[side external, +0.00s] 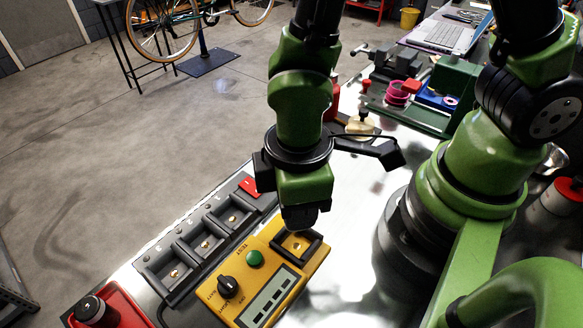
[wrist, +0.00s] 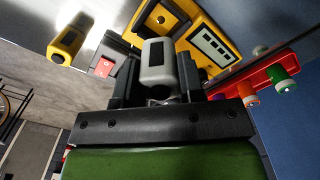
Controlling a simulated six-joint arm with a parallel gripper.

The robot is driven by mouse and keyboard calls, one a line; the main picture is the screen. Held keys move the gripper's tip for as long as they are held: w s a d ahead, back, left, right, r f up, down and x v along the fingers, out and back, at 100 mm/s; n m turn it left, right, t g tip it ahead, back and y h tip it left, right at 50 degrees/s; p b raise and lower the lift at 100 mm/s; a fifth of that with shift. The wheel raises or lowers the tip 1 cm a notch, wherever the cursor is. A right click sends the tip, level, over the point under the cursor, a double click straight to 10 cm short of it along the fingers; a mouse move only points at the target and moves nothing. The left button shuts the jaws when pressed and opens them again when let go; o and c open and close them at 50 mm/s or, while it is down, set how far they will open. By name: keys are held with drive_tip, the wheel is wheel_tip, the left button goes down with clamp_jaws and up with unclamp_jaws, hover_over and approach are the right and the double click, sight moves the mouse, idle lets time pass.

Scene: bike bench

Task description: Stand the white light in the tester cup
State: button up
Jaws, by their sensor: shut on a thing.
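The white light (wrist: 158,62), a pale block with a dark face, is held in my gripper (wrist: 152,90) and stands out ahead of the jaws in the wrist view. In the side view my gripper (side external: 300,218) points down just above and behind the tester cup (side external: 318,249), and the light is hidden there. The cup is a dark square-walled socket at the far end of the yellow tester (side external: 313,268). A brass contact shows on its floor. In the wrist view the light partly covers the cup. I cannot tell the gap between light and cup.
A dark rack (side external: 188,268) of several square sockets runs left of the tester, with a red piece (side external: 249,187) at its far end. A red tray (side external: 122,306) with a dark cylinder is at lower left.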

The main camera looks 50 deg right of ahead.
drive_tip(key=shift+f, duration=2.9)
drive_tip(key=shift+f, duration=0.55)
drive_tip(key=o, duration=0.7)
drive_tip(key=shift+r, duration=5.5)
